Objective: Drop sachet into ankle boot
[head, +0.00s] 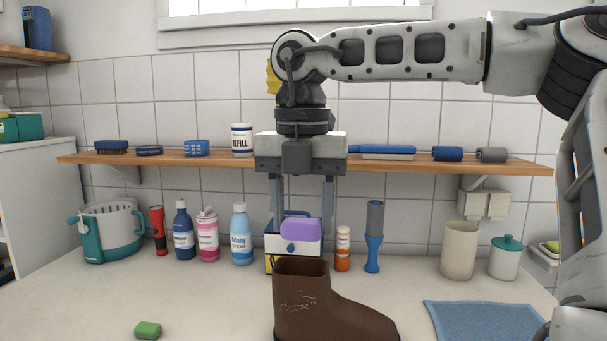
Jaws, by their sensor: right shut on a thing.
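The brown ankle boot (345,312) stands upright on the counter in the front middle, its shaft opening on the left and its toe pointing right. My right gripper (300,228) points straight down above the boot. It is shut on a small purple sachet (301,230), held between the two fingers. In the picture the sachet appears just above the boot's opening; the exact depth between them is hard to judge. The inside of the boot is mostly hidden. My left gripper is not in view.
Behind stand a white and blue box (283,257), several bottles (241,235), a teal bucket (108,234) and a beige canister (460,250). A wooden shelf (80,158) crosses the wall. A green block (148,330) and blue cloth (480,320) flank the boot.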

